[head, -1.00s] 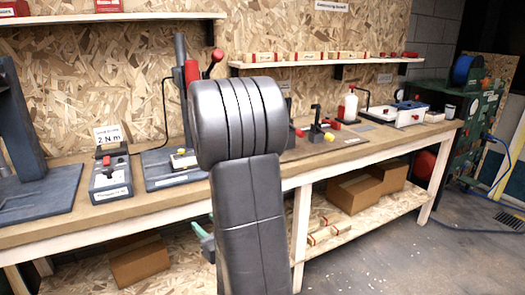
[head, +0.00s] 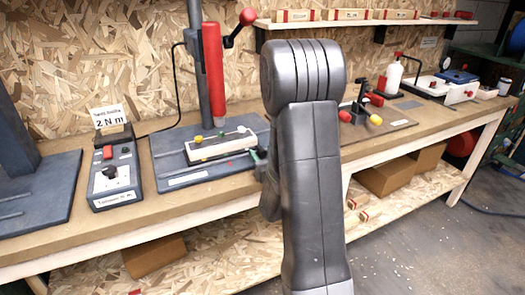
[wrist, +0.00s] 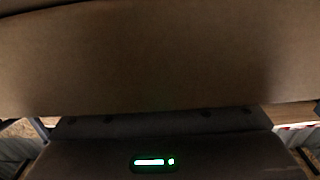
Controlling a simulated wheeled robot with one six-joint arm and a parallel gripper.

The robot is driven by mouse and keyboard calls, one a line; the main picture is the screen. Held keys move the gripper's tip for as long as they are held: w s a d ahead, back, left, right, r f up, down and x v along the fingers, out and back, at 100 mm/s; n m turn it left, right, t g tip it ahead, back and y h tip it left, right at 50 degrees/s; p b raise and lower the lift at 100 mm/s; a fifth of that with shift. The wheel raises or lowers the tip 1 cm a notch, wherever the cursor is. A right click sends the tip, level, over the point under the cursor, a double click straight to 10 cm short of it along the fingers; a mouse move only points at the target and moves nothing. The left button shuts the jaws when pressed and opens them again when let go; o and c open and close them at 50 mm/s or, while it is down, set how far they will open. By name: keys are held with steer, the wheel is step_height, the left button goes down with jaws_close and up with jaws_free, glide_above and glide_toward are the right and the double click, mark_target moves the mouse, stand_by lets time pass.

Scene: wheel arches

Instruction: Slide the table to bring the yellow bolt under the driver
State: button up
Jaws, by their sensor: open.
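The sliding table (head: 222,148) is a pale block on a dark blue base plate (head: 170,168). The yellow bolt (head: 198,140) stands near its left end. A green bolt (head: 221,135) is near its middle and a whitish one (head: 241,130) near its right end. The red driver (head: 213,70) hangs upright on a dark post, above about the green bolt, with the yellow bolt left of it. My gripper (head: 258,160) is mostly hidden behind my arm; a greenish part shows just right of the table's right end. It is open; contact cannot be told.
A torque control box (head: 115,180) stands left of the base plate. A fixture with yellow and red knobs (head: 375,110) stands to the right. A red-knobbed lever (head: 240,30) sticks out beside the driver. The wrist view shows mainly a brown surface (wrist: 160,60), close up.

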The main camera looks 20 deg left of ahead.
steer(key=shift+w+a, duration=0.25)
steer(key=shift+a, duration=0.05)
steer(key=shift+c, duration=0.5)
jaws_close()
steer(key=shift+w+d+f+b, duration=0.1)
steer(key=shift+w+d+b, duration=0.25)
steer(key=shift+w+b, duration=0.1)
steer(key=w+d+b, duration=0.2)
steer(key=w+d, duration=0.1)
steer(key=w, duration=0.1)
steer(key=shift+d+b, duration=0.25)
steer(key=shift+b, duration=0.15)
steer(key=shift+w+d+r, duration=0.2)
steer(key=shift+w+d, duration=0.05)
steer(key=shift+w, duration=0.1)
